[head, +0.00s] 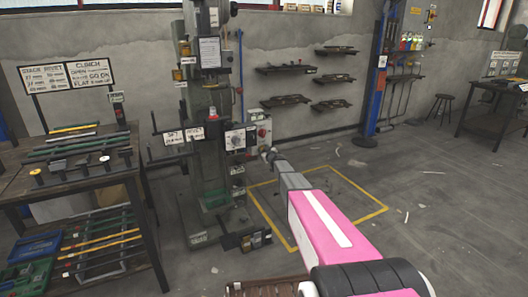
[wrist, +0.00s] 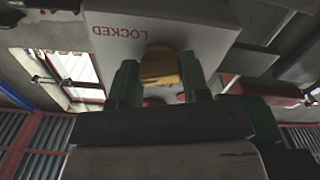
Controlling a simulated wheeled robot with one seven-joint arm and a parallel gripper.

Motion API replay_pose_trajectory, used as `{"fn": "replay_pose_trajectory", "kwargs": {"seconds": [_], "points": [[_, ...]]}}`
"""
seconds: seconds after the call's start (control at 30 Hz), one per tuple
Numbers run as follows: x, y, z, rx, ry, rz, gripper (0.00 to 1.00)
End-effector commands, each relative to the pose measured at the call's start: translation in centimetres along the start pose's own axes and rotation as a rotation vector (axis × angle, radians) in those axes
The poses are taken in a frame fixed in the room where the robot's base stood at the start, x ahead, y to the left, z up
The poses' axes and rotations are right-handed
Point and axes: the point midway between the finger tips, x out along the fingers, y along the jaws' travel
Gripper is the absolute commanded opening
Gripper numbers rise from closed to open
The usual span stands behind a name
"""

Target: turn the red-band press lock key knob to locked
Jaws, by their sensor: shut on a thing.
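A yellow knob (wrist: 159,66) sits on a pale box face in the wrist view, with the word LOCKED printed upside down to its left. My gripper (wrist: 160,82) has one dark green finger on each side of the knob and is shut on it. The fingers hide part of the knob, and I cannot tell which way it points. In the head view, the grey-green press (head: 208,100) stands left of centre. My gripper (head: 267,154) reaches to the control boxes at its right side; the knob is too small to make out there.
A workbench (head: 75,170) with bars and small tools stands at the left. A yellow floor outline (head: 345,222) lies right of the press. Wall shelves (head: 300,68) and a blue column (head: 376,85) are behind. The floor at the right is mostly clear.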

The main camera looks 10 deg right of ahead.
Motion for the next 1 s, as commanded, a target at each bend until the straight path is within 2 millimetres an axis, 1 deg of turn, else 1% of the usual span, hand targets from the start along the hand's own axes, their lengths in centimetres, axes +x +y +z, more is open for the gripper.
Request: {"fn": "replay_pose_trajectory", "kwargs": {"seconds": [0.2, 0.4, 0.6, 1.0], "points": [[-0.08, -0.02, 0.13, 0.160, -0.002, 0.000, 0.19], [-0.09, -0.03, 0.14, 0.262, -0.003, 0.001, 0.19], [-0.09, -0.04, 0.15, 0.316, -0.003, 0.001, 0.19], [-0.11, -0.05, 0.16, 0.335, -0.003, 0.001, 0.19]]}}
